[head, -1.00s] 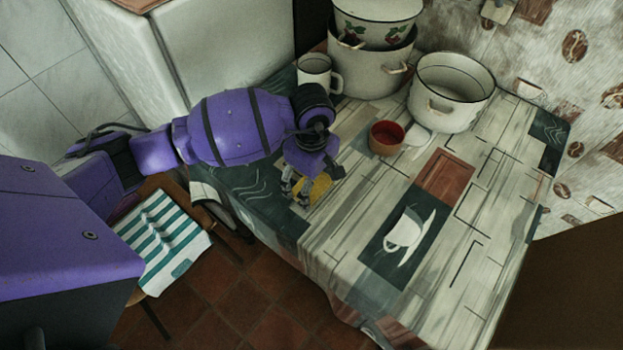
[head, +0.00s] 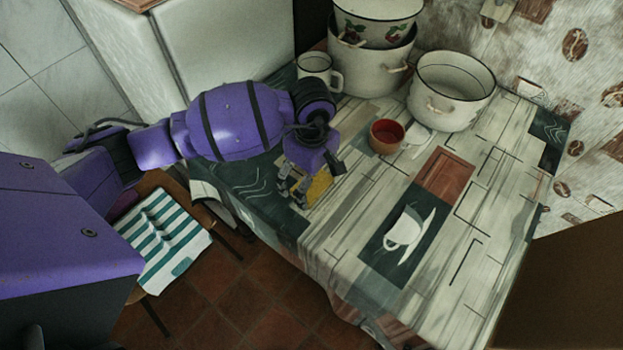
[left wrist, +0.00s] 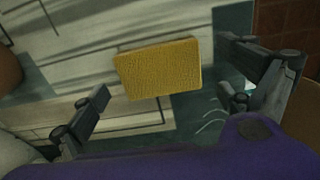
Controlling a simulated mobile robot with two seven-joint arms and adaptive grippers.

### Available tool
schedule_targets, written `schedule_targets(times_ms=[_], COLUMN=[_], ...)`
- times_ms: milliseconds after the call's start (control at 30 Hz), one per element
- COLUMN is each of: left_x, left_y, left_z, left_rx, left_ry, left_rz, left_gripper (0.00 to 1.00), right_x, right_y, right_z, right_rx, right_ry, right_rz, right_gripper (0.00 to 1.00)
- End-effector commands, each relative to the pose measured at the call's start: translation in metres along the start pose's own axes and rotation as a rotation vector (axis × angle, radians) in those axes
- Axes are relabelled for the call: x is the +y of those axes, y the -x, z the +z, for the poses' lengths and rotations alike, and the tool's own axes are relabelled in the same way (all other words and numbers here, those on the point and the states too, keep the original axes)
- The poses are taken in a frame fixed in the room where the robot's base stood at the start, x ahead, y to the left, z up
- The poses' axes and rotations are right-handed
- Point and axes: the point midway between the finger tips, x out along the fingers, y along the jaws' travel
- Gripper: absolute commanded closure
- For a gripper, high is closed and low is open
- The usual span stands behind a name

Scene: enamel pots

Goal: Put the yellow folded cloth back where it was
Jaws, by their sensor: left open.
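The yellow folded cloth (head: 319,186) lies on the table near its left edge, partly hidden by my left gripper in the head view. In the left wrist view the cloth (left wrist: 158,69) shows whole, flat and rectangular, between the spread fingers. My left gripper (head: 308,182) is open and empty, pointing down over the cloth. In the left wrist view the fingers of the gripper (left wrist: 164,74) stand to either side of the cloth, with visible gaps. My right gripper is not in view.
A red-brown cup (head: 386,136), a white mug (head: 319,72), a white pot (head: 452,92) and stacked pots (head: 370,68) stand at the table's back. A chair with a striped cloth (head: 165,238) is at left. The table's front and middle are clear of objects.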

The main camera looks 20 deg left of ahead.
Motion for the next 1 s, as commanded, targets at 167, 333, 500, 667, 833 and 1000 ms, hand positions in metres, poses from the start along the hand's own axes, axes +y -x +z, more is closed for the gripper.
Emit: schedule_targets(times_ms=[167,333,500,667,833,1000], left_x=[0.001,0.002,0.002,0.001,0.001,0.001], left_y=[0.037,0.075,0.101,0.112,0.113,0.113], left_z=[-0.001,-0.001,0.000,0.000,0.000,0.000], left_rx=[0.003,0.003,0.002,0.002,0.002,0.002], left_ry=[-0.002,-0.003,-0.002,-0.001,0.000,-0.001], left_rz=[0.004,0.006,0.004,0.003,0.002,0.002], left_gripper=[0.04,0.04,0.04,0.04,0.04,0.04], right_x=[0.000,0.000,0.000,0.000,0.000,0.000], right_y=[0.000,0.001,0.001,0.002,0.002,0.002], right_z=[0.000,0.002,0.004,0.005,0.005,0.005], right_rx=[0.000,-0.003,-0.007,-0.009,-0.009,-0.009], right_ry=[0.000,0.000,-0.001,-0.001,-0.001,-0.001], right_rz=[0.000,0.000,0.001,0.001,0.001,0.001], right_gripper=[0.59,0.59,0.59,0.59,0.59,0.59])
